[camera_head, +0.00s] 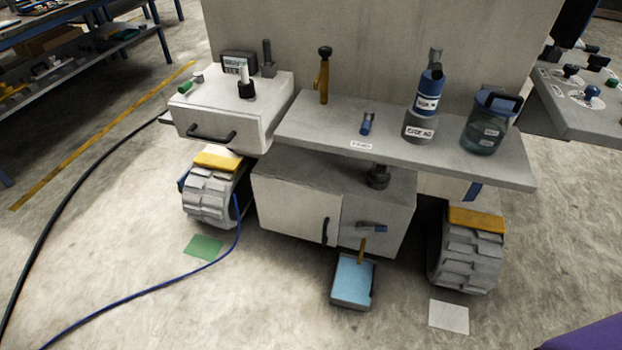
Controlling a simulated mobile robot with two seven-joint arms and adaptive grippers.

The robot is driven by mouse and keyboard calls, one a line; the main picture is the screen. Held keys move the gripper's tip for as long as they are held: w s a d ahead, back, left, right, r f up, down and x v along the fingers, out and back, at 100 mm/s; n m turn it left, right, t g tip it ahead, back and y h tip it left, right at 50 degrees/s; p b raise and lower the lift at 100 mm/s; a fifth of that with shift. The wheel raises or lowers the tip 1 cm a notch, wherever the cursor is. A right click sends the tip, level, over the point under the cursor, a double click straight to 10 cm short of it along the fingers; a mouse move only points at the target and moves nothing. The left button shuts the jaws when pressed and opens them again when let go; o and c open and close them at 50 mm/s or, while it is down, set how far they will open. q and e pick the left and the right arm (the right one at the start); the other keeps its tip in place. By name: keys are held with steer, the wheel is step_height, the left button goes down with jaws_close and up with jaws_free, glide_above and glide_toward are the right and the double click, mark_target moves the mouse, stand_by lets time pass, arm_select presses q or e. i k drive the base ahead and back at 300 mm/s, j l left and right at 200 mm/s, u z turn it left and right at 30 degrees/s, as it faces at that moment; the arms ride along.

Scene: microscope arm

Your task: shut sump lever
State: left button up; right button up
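A small lever (371,226) with a blue handle sits on the front of the low grey cabinet. It lies roughly level, its blue end to the right. A thin yellow-brown piece (362,249) shows just below it, over a tray (339,297) with a light blue surface on the floor. I take this lever as the sump lever; no readable label confirms it. Another small blue-handled part (366,124) stands on the shelf above, behind a white label. Neither of my grippers is in view.
The low cabinet (292,208) has a dark door handle. Treaded wheels (214,196) stand on both sides. The shelf (300,128) overhangs the cabinet and carries a blue bottle (430,91) and a greenish jar (487,127). A blue hose (150,287) crosses the floor at left. Front floor is mostly open.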

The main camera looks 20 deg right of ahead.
mark_target(360, 227)
steer(key=z, duration=1)
